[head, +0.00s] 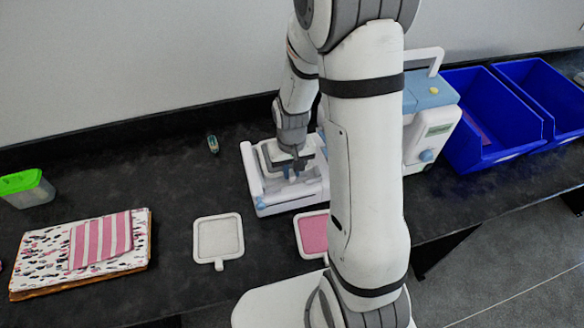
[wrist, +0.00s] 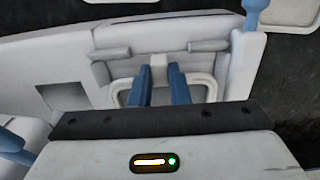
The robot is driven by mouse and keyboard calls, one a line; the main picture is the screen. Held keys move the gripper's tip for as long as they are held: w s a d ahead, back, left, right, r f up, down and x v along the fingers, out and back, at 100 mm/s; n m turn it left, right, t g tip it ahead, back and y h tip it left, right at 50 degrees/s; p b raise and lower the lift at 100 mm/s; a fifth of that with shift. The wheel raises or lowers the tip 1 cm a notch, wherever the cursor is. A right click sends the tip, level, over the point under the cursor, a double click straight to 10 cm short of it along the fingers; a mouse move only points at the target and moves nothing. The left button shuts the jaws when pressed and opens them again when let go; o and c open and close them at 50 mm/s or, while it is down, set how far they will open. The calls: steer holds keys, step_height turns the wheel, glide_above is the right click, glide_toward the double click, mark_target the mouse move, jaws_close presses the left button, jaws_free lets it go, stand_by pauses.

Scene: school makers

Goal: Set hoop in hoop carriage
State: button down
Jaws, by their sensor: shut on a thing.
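My gripper (head: 296,166) is over the white bed of the embroidery machine (head: 413,135). In the wrist view my two blue fingers (wrist: 163,76) are shut on the tab of a white hoop (wrist: 213,88). The hoop's frame shows around and behind the fingers; its near part is hidden by my gripper body. Grey bars, apparently the hoop carriage (wrist: 208,46), lie just beyond the hoop on both sides of the tab. I cannot tell whether the hoop is seated in it. In the head view my gripper and arm hide most of the hoop.
A hoop with pale fabric (head: 218,238) and one with pink fabric (head: 314,234) lie on the dark bench. Fabric (head: 100,240) lies on a board at left, near a green-lidded box (head: 27,188). Blue bins (head: 490,118) stand right of the machine.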

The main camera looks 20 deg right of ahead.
steer(key=shift+s, duration=0.1)
steer(key=shift+f, duration=0.2)
steer(key=c, duration=1.4)
jaws_free()
steer(key=shift+r, duration=0.1)
